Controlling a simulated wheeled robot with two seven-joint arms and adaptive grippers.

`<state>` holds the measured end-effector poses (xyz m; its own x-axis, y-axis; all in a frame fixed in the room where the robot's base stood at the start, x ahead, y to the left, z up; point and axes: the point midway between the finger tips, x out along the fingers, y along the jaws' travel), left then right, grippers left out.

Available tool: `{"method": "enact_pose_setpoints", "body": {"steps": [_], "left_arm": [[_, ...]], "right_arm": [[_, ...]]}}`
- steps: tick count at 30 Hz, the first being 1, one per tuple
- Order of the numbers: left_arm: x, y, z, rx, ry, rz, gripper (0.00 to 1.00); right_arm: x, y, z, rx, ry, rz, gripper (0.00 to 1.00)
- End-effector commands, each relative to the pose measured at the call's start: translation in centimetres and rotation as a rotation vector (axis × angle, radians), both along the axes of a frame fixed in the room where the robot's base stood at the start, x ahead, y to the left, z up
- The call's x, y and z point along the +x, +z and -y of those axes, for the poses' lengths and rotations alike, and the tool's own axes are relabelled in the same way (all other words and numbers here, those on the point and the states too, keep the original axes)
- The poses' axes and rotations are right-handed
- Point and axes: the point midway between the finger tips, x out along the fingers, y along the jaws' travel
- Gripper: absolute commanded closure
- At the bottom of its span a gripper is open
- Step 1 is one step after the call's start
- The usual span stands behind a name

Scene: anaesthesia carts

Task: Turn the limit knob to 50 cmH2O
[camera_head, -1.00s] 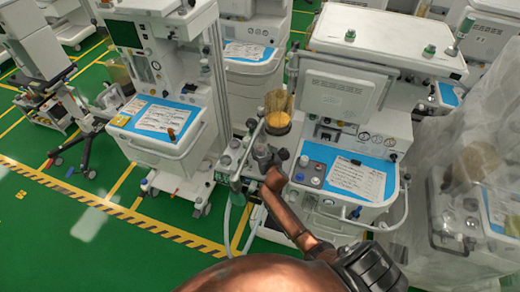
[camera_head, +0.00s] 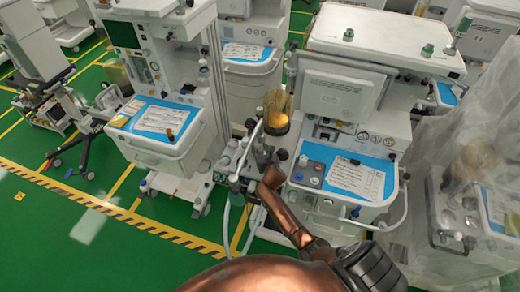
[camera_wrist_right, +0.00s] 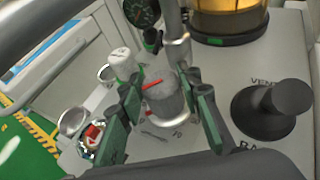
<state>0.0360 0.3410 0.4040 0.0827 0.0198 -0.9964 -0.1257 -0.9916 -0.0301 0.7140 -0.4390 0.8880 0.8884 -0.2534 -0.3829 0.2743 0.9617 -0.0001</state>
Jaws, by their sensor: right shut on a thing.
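The limit knob (camera_wrist_right: 165,99) is a grey cylinder with a red line on its upper left side, seen in the right wrist view. My right gripper (camera_wrist_right: 163,105) has its dark fingers with green pads on both sides of the knob and is shut on it. Printed marks show on the panel below the knob, but I cannot read the setting. In the head view my right gripper (camera_head: 264,163) is at the side unit of the middle cart, and the knob cannot be made out there. My left gripper is not in view.
A large black knob (camera_wrist_right: 271,107) stands close to the right of the gripper, beside printed lettering. An amber canister (camera_head: 277,112) and a pressure gauge (camera_wrist_right: 142,12) are behind. A white knob (camera_wrist_right: 121,62) is at the left. The cart's blue worktop (camera_head: 320,153) lies to the right.

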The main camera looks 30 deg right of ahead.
Motion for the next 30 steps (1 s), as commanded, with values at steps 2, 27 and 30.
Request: {"method": "enact_pose_setpoints", "body": {"steps": [2, 27, 30], "left_arm": [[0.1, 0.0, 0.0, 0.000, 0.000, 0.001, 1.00], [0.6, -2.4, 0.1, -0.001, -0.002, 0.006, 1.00], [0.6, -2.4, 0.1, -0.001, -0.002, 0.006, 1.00]], "right_arm": [[0.0, 0.0, 0.0, 0.000, 0.001, 0.000, 0.91], [0.0, -0.1, -0.1, 0.001, -0.282, -0.002, 0.93], [0.0, -0.1, -0.1, 0.001, -0.281, -0.002, 0.93]]}}
